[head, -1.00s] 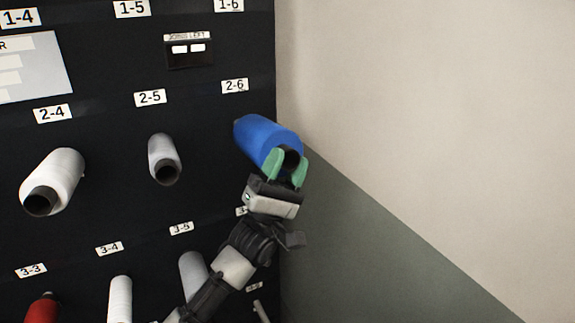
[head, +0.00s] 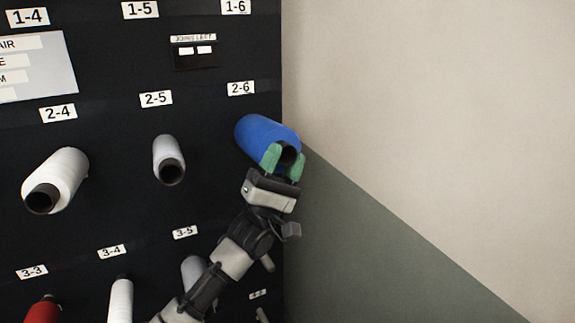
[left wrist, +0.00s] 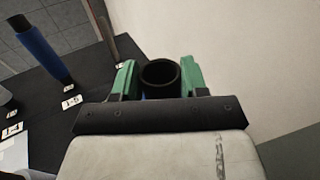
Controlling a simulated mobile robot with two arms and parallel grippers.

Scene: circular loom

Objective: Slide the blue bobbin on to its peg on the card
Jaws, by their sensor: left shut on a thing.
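The blue bobbin (head: 266,137) is at the right edge of the black card (head: 215,122), just below the 2-6 label (head: 240,88). My left gripper (head: 283,160) has its green fingers shut on the near end of the bobbin, around its dark tube. In the left wrist view the dark open tube end (left wrist: 161,76) sits between the two green fingers. The peg at 2-6 is hidden behind the bobbin, and I cannot tell how far the bobbin is on it. My right gripper is not in view.
A grey bobbin (head: 168,160) hangs at 2-5 and a white one (head: 57,180) at 2-4. Several more are in the row below, one partly behind my left arm. A plain wall (head: 430,120) stands to the right. Another blue bobbin (left wrist: 40,50) shows in the left wrist view.

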